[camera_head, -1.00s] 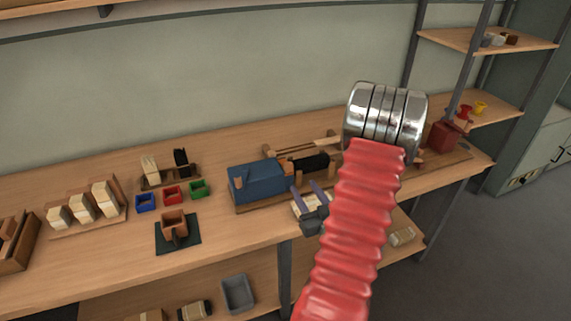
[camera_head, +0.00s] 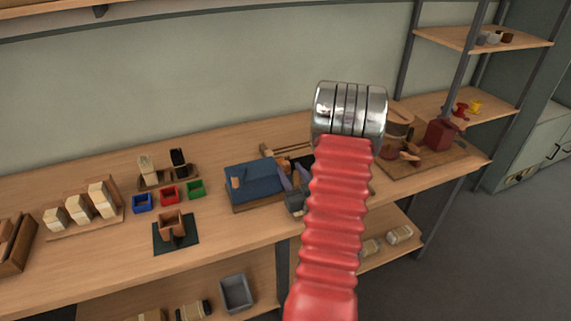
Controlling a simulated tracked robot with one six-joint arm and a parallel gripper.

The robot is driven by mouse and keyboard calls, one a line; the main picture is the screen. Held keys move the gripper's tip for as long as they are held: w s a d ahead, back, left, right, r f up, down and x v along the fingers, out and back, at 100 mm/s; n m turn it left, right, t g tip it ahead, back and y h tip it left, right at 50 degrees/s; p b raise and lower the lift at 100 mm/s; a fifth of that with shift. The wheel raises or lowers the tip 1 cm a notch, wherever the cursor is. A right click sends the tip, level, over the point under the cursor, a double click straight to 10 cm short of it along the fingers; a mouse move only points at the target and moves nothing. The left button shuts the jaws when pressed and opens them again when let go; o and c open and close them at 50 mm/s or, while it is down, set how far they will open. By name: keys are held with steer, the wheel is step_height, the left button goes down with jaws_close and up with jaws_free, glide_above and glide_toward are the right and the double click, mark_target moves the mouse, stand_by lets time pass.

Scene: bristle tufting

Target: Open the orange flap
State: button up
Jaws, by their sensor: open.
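An orange flap cannot be clearly made out; the part of the machine to the right is largely covered by my gripper and red arm. Whether the fingers touch the machine cannot be told.
Small blue (camera_head: 142,203), red (camera_head: 169,195) and green (camera_head: 196,189) bins stand left of the machine, with a brown holder (camera_head: 171,224) on a dark mat in front. Cream blocks (camera_head: 78,209) stand farther left. A red container (camera_head: 438,135) stands on the board at right.

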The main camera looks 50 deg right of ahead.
mark_target(287, 165)
steer(key=shift+x, duration=2.55)
steer(key=shift+c, duration=0.2)
jaws_close()
